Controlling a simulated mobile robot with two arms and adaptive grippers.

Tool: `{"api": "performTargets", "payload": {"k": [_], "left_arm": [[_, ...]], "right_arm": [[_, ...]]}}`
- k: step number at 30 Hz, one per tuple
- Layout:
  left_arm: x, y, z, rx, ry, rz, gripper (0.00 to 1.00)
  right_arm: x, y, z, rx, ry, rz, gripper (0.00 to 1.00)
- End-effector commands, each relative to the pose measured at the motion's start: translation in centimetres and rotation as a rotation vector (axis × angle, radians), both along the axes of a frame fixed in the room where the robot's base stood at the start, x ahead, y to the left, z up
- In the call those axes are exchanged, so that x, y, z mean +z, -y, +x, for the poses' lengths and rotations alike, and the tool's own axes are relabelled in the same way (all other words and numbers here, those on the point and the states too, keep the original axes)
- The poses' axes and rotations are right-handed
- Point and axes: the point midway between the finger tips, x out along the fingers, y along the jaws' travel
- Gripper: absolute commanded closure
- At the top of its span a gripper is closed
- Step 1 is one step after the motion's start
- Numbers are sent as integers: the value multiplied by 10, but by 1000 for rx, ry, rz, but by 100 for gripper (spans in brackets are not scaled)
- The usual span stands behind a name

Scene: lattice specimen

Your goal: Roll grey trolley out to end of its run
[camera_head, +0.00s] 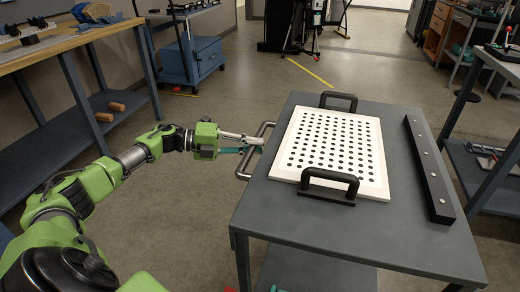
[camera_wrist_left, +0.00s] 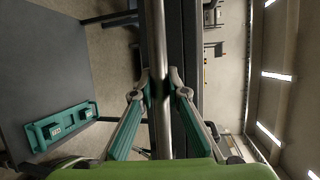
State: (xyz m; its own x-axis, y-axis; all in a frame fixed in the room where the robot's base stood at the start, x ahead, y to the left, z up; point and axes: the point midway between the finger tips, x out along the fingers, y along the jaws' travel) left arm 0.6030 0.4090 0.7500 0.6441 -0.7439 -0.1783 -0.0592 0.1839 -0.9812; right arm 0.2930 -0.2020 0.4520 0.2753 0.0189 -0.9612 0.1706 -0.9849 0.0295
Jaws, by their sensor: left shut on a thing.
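The grey trolley (camera_head: 272,212) stands in the middle of the head view. A metal push handle (camera_head: 242,172) sticks out from its left side, and the handle's bar (camera_wrist_left: 159,40) runs upright through the middle of the left wrist view. My left gripper (camera_head: 250,142) is shut on this handle. Its two fingers (camera_wrist_left: 160,92) close on the bar from both sides. A white perforated plate (camera_head: 375,182) with two black handles lies on the trolley top. The trolley's wheels are not in view. My right gripper is not in view.
A black bar (camera_head: 430,165) lies along the trolley's right side. A wooden-topped bench (camera_head: 70,42) stands at left, and a blue cabinet cart (camera_head: 205,58) stands behind. Another bench (camera_head: 500,68) is at right, close to the trolley. Open floor (camera_head: 255,92) lies behind, with a yellow line.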

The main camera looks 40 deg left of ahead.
Motion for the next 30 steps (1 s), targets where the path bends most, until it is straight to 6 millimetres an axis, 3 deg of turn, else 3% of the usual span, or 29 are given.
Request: {"api": "performTargets", "payload": {"k": [13, 14, 15, 26, 30], "left_arm": [[0, -6, -1, 4, -2, 5, 100], [0, -6, -1, 4, -2, 5, 78], [0, -6, -1, 4, -1, 5, 68], [0, -5, -2, 1, -2, 2, 68], [1, -15, -10, 3, -5, 5, 68]], "right_arm": [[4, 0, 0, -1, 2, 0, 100], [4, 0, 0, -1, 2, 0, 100], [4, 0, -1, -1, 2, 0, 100], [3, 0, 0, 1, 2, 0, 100], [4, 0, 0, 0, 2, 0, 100]]}}
